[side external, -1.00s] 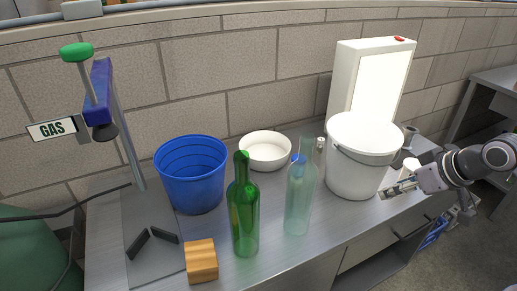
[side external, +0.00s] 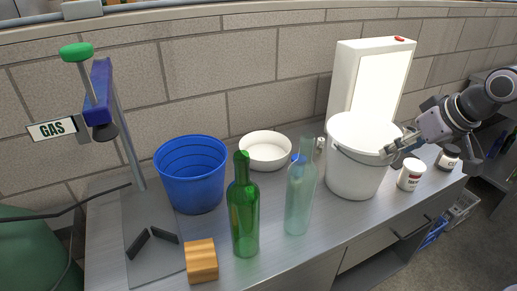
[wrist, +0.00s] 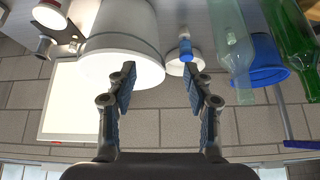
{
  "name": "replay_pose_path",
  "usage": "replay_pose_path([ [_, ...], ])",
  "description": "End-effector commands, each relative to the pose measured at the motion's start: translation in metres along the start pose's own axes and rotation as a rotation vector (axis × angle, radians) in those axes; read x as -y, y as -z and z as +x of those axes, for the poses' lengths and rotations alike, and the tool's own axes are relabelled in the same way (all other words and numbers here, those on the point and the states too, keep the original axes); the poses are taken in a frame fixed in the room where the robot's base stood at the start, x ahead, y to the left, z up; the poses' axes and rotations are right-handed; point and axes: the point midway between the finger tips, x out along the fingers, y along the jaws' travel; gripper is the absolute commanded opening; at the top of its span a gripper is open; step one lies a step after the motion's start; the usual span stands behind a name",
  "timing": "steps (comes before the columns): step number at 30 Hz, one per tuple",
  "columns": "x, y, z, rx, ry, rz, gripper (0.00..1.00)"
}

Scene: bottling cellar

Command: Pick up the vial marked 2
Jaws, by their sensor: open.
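A small clear vial with a blue cap (wrist: 186,48) stands out beyond the right finger in the wrist view. In the side view a bit of blue (side external: 296,158) shows beside the clear bottle's neck, mostly hidden. No number is readable on it. My gripper (side external: 389,150) is in the air at the right side of the white bucket's rim. In the wrist view the gripper (wrist: 159,76) has its two fingers wide apart with nothing between them.
A white lidded bucket (side external: 355,172) stands between my gripper and the bottles. A clear bottle (side external: 299,200), a green bottle (side external: 243,215), a blue bucket (side external: 191,178) and a white bowl (side external: 265,150) are to its left. White jars (side external: 410,176) stand under my arm.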

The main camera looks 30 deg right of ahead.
Motion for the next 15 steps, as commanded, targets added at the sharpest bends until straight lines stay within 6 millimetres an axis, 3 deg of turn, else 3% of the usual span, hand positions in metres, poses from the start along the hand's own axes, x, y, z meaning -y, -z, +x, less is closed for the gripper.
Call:
replay_pose_path([
  [8, -0.003, 0.071, -0.006, 0.052, -0.034, 0.106, 0.51],
  [15, -0.008, 0.142, 0.004, 0.107, -0.08, 0.228, 0.51],
])
